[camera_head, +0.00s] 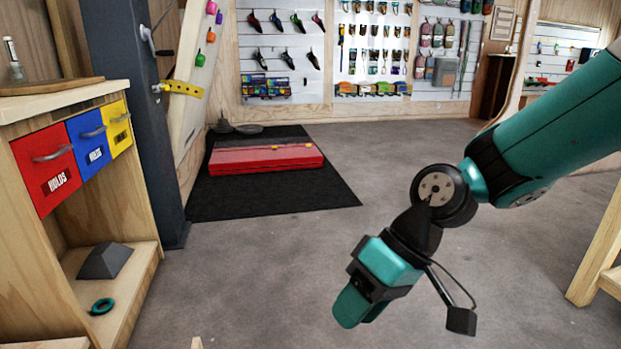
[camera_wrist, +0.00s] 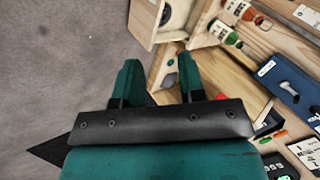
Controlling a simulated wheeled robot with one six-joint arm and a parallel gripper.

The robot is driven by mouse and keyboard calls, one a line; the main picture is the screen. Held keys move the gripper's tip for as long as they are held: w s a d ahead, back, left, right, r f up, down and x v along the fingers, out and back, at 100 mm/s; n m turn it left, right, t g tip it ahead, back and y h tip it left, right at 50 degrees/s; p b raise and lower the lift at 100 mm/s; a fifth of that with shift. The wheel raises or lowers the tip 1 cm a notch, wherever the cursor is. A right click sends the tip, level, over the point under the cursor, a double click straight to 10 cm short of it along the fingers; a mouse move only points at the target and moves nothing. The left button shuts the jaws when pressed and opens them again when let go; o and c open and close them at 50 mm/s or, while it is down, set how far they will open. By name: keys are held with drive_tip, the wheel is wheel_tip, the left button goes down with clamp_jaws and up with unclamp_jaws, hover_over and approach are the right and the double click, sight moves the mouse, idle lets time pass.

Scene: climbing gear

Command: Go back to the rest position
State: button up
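My gripper (camera_head: 352,312) is teal and black and hangs at the end of my teal arm, in the lower middle of the head view, above the grey floor. It points down and to the left and is clear of the furniture in that view. In the wrist view the two teal fingers of my gripper (camera_wrist: 160,75) stand apart, with no object held between them. Grey floor and part of a wooden unit show behind the fingers.
A wooden cabinet (camera_head: 143,255) with red (camera_head: 45,168), blue (camera_head: 88,142) and yellow (camera_head: 116,127) drawers stands at left. Its low shelf holds a dark block (camera_head: 105,261) and a teal ring (camera_head: 102,306). A red pad (camera_head: 265,158) lies on a black mat (camera_head: 255,200). Middle floor is clear.

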drive_tip(key=s+d+r+m+t+h+p, duration=0.1)
drive_tip(key=s+d+r+t+h+p, duration=0.15)
drive_tip(key=s+d+r, duration=0.75)
wheel_tip(320, 180, up, 37)
drive_tip(key=a+p, duration=0.1)
drive_tip(key=p, duration=3.6)
drive_tip(key=shift+s+f+p, duration=0.2)
drive_tip(key=shift+s+p, duration=0.1)
drive_tip(key=shift+s, duration=0.05)
drive_tip(key=shift+a, duration=0.15)
